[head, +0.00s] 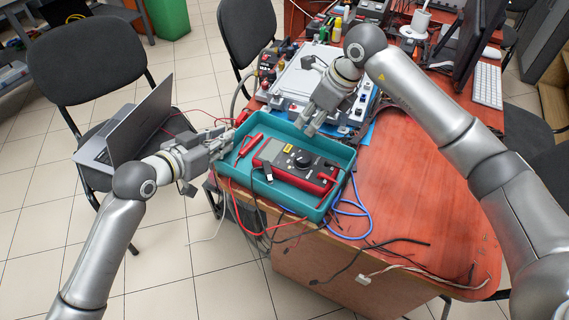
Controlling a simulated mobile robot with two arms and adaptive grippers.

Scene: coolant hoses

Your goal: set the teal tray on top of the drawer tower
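The teal tray (288,199) sits at the left end of the red-brown table in the head view. It holds a red and grey multimeter (295,163) and red test leads. My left gripper (230,137) is at the tray's left end, with its fingertips close to the rim. My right gripper (308,127) is at the tray's far long side, with its fingers pointing down by the rim. I cannot tell whether either gripper is shut on the rim or only beside it. I cannot make out a drawer tower in this view.
A white and blue bench device (318,72) stands just behind the tray. Blue, red and black cables hang and lie around the tray's near side. A laptop (128,128) rests on a chair at left. The table's right front (420,205) is mostly clear.

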